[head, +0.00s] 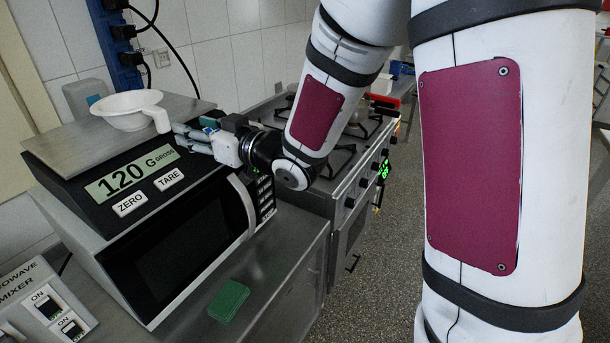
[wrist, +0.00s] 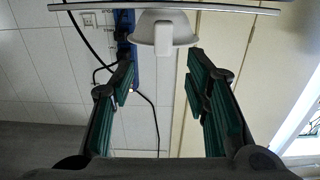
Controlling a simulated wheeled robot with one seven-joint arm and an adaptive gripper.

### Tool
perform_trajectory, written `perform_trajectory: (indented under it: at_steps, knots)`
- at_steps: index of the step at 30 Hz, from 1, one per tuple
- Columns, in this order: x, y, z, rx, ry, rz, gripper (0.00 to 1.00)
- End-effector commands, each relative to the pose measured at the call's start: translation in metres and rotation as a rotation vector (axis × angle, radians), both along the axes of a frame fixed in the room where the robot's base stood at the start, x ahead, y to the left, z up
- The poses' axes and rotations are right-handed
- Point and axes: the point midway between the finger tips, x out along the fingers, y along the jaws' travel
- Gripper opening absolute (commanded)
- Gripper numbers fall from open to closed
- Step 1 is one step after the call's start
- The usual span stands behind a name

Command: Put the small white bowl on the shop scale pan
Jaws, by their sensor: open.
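The small white bowl (head: 128,103) sits upright on the metal pan (head: 72,143) of the shop scale (head: 95,192). Its handle points toward my gripper (head: 180,133). The scale display reads 120 G gross. In the wrist view, which looks upside down, the bowl (wrist: 150,20) rests against the pan's edge (wrist: 80,7), with the handle toward me. My gripper (wrist: 160,68) is open and empty. Its two green-padded fingers are spread wide, to either side of the handle's line and apart from the bowl.
The scale stands on a microwave (head: 180,245) on a steel counter. A green sponge-like block (head: 228,301) lies on the counter in front. A stove (head: 345,160) is to the right. A switch box (head: 45,305) is at lower left. Cables and a blue socket strip (head: 120,45) are on the tiled wall.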

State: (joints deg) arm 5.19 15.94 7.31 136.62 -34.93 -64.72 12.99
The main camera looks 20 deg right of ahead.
Motion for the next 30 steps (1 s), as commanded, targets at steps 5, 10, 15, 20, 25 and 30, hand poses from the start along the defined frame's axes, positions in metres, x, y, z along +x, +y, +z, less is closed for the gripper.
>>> perform_trajectory:
  at_steps: [5, 10, 15, 20, 25, 30]
  knots:
    - [-0.004, -0.027, 0.014, -0.12, 0.07, -0.125, 0.43]
    - [-0.032, -0.077, 0.026, -0.252, 0.225, -0.317, 0.43]
    - [-0.087, -0.12, 0.031, -0.318, 0.423, -0.473, 0.43]
    - [-0.16, -0.143, 0.029, -0.328, 0.633, -0.561, 0.43]
    - [-0.243, -0.147, 0.02, -0.312, 0.848, -0.574, 0.43]
    - [-0.298, -0.14, 0.013, -0.297, 0.986, -0.544, 0.43]
